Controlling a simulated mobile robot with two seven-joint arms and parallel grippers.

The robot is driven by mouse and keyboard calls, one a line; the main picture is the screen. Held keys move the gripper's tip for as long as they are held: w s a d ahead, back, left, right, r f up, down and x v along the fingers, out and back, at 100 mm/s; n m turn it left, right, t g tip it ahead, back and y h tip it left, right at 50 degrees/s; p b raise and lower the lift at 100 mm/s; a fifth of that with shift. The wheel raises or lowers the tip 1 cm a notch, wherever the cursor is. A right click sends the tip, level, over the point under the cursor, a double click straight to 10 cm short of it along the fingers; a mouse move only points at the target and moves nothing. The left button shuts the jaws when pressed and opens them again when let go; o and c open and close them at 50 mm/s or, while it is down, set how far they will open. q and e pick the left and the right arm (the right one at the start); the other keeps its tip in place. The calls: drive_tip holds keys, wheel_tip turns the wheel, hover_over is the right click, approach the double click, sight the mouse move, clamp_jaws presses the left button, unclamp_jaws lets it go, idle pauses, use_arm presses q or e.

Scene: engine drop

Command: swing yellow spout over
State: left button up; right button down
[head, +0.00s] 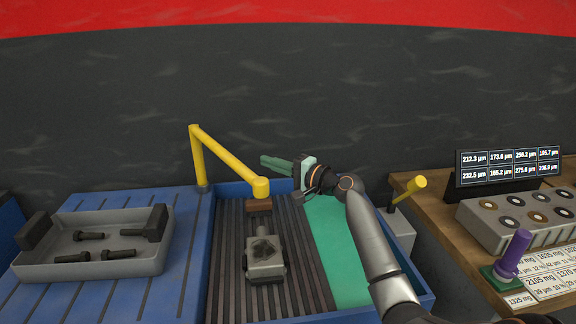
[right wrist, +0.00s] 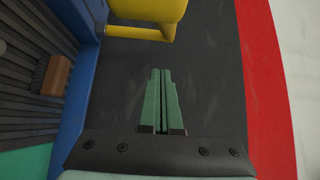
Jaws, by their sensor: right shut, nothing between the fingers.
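The yellow spout (head: 228,161) rises from a post on the blue bench and its arm slopes toward me and to the right. Its rounded end (head: 261,187) hangs over the back of the ribbed tray. My right gripper (head: 265,161) has green fingers and is shut and empty, behind and just above the spout's end in the head view. In the right wrist view the gripper (right wrist: 160,85) points toward the dark wall, with the yellow spout (right wrist: 150,15) at the top, apart from the fingertips. My left gripper is not in view.
A grey engine-like part (head: 264,258) sits on the ribbed tray (head: 225,270), with a brown block (head: 258,205) behind it. A grey bin (head: 95,267) with several bolts stands left. A yellow-tipped lever (head: 409,190), a wooden table (head: 450,222) and a display (head: 507,168) are right.

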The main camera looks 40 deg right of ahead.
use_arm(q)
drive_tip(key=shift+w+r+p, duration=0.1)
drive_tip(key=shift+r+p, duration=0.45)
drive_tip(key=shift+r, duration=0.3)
use_arm(e)
drive_tip(key=a, duration=0.4)
drive_tip(key=shift+s+f, duration=0.1)
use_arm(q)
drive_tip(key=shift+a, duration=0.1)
